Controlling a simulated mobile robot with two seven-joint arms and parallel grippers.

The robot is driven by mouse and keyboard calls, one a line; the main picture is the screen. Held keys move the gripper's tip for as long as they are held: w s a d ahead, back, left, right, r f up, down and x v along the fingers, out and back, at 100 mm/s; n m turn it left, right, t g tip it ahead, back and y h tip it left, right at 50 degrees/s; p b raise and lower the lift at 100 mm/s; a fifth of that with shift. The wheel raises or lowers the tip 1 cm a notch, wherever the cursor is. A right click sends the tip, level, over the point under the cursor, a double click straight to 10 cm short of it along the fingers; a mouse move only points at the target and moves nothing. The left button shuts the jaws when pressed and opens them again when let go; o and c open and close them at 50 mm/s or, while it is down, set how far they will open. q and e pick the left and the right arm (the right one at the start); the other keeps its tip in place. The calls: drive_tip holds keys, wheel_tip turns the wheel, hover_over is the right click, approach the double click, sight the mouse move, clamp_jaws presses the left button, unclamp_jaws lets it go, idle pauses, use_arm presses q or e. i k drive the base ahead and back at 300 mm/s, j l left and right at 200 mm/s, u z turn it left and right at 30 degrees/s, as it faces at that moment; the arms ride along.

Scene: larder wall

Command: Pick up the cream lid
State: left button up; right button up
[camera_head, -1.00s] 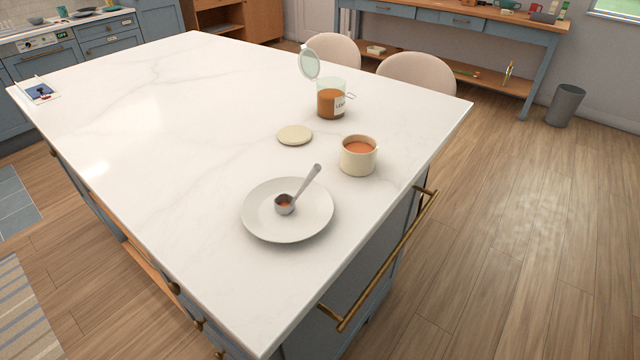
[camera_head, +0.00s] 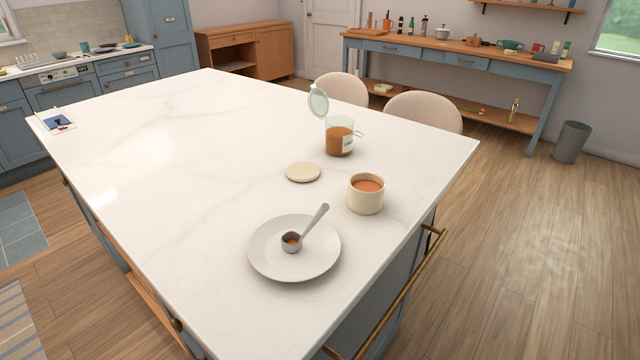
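The cream lid (camera_head: 302,172) is a flat round disc lying on the white marble island top (camera_head: 190,180). It lies behind and left of a cream pot (camera_head: 366,196) that is open and holds an orange-red content. A glass jar (camera_head: 339,138) with an orange-brown content, a label and a raised lid stands behind the cream lid. Nothing covers the cream lid. Neither of my grippers shows in the view.
A white plate (camera_head: 268,262) with a metal scoop (camera_head: 292,241) on it lies in front of the lid. The left part of the island is clear apart from a small picture card (camera_head: 58,122). Two pale chairs (camera_head: 422,110) stand behind the island. A brass rail (camera_head: 400,295) runs along its right side.

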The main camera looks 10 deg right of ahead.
sight(300, 171)
drive_tip(key=l+u, duration=0.25)
drive_tip(key=l, duration=2.9)
drive_tip(key=k, duration=0.05)
